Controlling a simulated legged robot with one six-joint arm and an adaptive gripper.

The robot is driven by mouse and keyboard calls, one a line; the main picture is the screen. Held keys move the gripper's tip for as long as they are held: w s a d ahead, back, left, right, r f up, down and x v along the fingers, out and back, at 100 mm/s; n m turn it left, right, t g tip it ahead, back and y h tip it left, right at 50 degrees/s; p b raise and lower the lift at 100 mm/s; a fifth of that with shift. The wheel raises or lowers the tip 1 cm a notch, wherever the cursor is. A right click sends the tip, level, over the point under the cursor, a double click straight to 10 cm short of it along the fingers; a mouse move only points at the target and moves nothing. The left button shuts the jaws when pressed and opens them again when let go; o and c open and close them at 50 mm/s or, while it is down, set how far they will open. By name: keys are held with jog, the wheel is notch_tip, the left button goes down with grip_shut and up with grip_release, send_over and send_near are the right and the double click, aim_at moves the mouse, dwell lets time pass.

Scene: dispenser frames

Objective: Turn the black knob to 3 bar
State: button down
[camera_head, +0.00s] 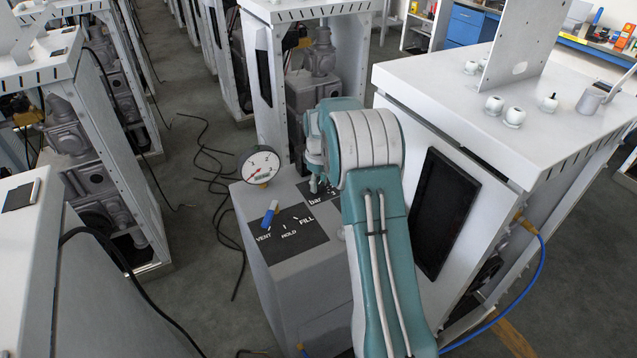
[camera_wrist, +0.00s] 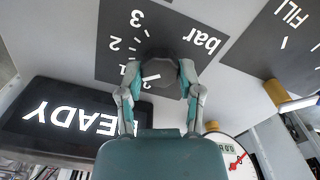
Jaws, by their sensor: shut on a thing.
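The black knob (camera_wrist: 165,82) sits on a dark dial plate (camera_wrist: 180,30) marked "bar", upside down in the wrist view. My gripper (camera_wrist: 160,74) is closed around it, one finger on each side. A white pointer line on the knob points left, roughly toward the 1; the 2 and 3 are farther up the scale. In the head view, my arm hides the knob and most of its plate (camera_head: 313,193). A round gauge (camera_head: 259,165) stands beside the plate, its red needle pointing lower left. The gauge also shows in the wrist view (camera_wrist: 231,153), its display too small to read surely.
A blue lever (camera_head: 270,213) stands on the VENT/HOLD/FILL plate (camera_head: 288,240), left of my arm. A white cabinet with a black screen (camera_head: 445,212) is close on the right. Its screen reads READY in the wrist view (camera_wrist: 70,115). Cables lie on the floor at left.

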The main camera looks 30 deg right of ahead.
jog(key=m, duration=0.4)
jog(key=shift+f, duration=0.1)
jog(key=m, duration=0.4)
jog(key=shift+m, duration=0.3)
jog(key=m, duration=0.4)
jog(key=shift+m, duration=2)
jog(key=shift+f, duration=0.1)
jog(key=shift+c, duration=1.3)
grip_release()
